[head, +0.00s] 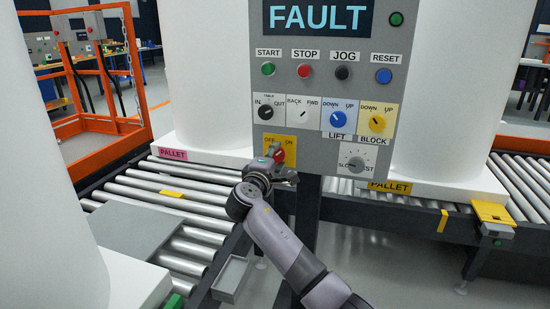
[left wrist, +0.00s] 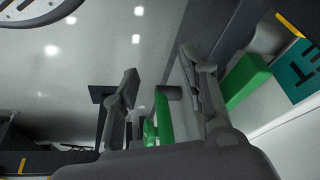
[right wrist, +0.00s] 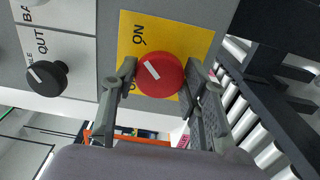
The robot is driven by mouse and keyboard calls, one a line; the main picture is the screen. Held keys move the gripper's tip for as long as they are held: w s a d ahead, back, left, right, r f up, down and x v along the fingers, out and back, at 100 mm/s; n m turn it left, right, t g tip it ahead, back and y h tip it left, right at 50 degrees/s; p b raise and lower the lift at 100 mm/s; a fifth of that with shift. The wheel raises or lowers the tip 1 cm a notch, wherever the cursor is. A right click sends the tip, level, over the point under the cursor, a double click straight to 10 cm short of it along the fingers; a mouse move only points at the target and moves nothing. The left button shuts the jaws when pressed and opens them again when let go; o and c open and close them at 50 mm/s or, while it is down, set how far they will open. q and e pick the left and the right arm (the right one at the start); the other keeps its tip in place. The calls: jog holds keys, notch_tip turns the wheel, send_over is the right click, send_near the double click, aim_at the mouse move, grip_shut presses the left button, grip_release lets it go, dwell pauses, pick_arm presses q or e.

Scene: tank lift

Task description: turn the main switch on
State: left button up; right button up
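The main switch is a red round knob (head: 279,155) on a yellow OFF/ON plate (head: 291,143), low on the grey control panel. My right gripper (head: 272,168) is at it. In the right wrist view the red knob (right wrist: 163,82) sits between my two fingertips (right wrist: 160,72), which appear to press on its opposite sides. The knob's white mark points up-left there, towards the ON side. The OFF label is mostly hidden by a finger. My left gripper (left wrist: 160,75) shows only in the left wrist view; its fingers are apart with nothing held.
The panel display (head: 318,18) reads FAULT. A black IN/OUT selector (head: 267,112) and a blue LIFT knob (head: 338,119) sit above the switch, and a SLOW/FAST dial (head: 355,163) to its right. Roller conveyors (head: 170,190) and white tanks (head: 208,75) stand around. Green parts (left wrist: 245,80) are near my left gripper.

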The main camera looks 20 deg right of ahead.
jog(key=o, duration=0.4)
jog(key=v, duration=1.2)
